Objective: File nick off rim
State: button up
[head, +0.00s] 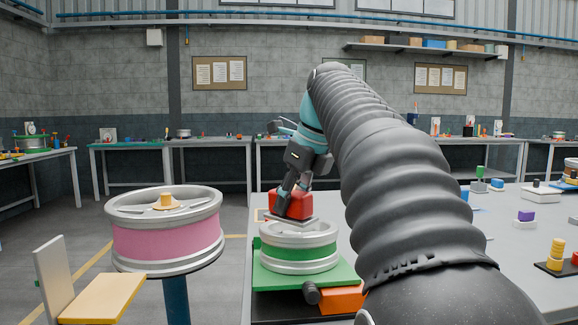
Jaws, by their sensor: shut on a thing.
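A grey wheel rim with a green band (297,252) lies flat on a green fixture (340,275) on the workbench in front of me. My gripper (290,195) points down behind the rim and is shut on a red block (291,206). A thin grey plate (268,216) shows under the red block, at the back edge of the rim. I cannot tell whether the plate touches the rim. The nick is too small to see from here.
A wheel with a pink band (165,245) sits on a blue post at left, beside a wood-and-white seat (95,300). A dark handle (311,293) and an orange block (340,299) are at the fixture's front. Yellow pieces (555,255) and a purple block (525,215) stand at right.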

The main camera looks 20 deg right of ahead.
jog(key=shift+r, duration=2.25)
